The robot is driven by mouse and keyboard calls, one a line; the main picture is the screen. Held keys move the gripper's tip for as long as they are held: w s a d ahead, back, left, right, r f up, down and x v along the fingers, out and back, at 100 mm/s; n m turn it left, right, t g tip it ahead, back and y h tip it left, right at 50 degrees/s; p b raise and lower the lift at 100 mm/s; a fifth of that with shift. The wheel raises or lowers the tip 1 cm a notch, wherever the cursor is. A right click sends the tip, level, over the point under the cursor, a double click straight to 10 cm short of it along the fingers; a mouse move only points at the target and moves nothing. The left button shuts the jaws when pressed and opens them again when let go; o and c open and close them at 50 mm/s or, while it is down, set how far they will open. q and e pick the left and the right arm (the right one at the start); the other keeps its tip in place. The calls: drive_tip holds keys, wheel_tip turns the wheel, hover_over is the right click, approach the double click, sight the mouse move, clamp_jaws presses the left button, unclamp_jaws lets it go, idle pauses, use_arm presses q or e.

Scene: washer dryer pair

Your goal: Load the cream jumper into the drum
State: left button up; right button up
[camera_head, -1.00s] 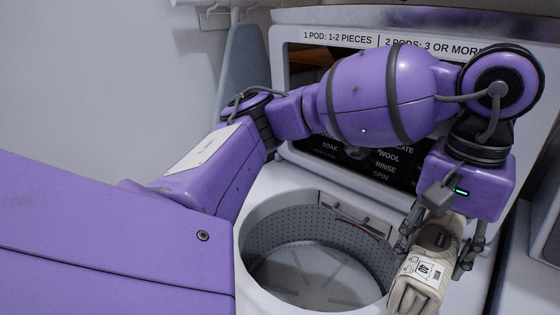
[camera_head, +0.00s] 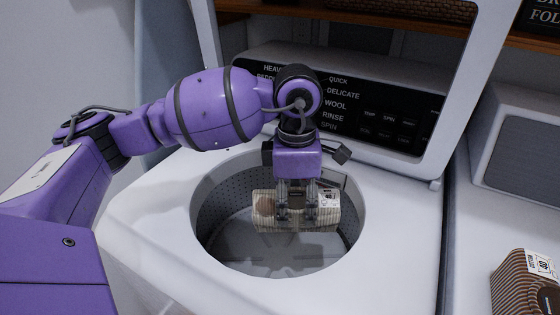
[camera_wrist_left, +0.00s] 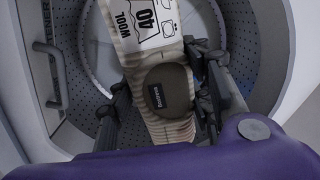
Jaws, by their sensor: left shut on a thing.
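The cream jumper (camera_head: 297,222) is a ribbed, folded bundle with a brown patch and a white care label. In the left wrist view the jumper (camera_wrist_left: 157,65) shows a label reading "WOOL" and "40". My left gripper (camera_head: 297,212) is shut on it, pointing down, and holds it over the round opening of the washer drum (camera_head: 265,258). In the left wrist view the fingers of my left gripper (camera_wrist_left: 155,105) lie on either side of the jumper, with the perforated drum wall (camera_wrist_left: 240,45) around it. My right gripper is not in view.
The washer's raised lid (camera_head: 452,90) stands behind the opening, with a control panel (camera_head: 385,115) below it. A brown striped folded garment (camera_head: 520,290) with a care label lies on the white machine top at right. A grey-blue board leans at the left wall.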

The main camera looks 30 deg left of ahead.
use_arm(q)
drive_tip(key=a+f+n, duration=0.4)
drive_tip(key=f+n, duration=0.4)
drive_tip(key=n, duration=0.4)
hover_over(278, 258)
drive_tip(key=shift+n, duration=0.3)
wheel_tip(278, 258, down, 11)
drive_tip(key=shift+r, duration=0.1)
drive_tip(key=shift+b, duration=0.3)
drive_tip(key=o, duration=1.5)
drive_tip(key=shift+f, duration=0.2)
drive_tip(key=shift+o, duration=0.2)
wheel_tip(278, 258, up, 12)
drive_tip(key=shift+r+p, duration=0.2)
drive_tip(key=shift+p, duration=0.1)
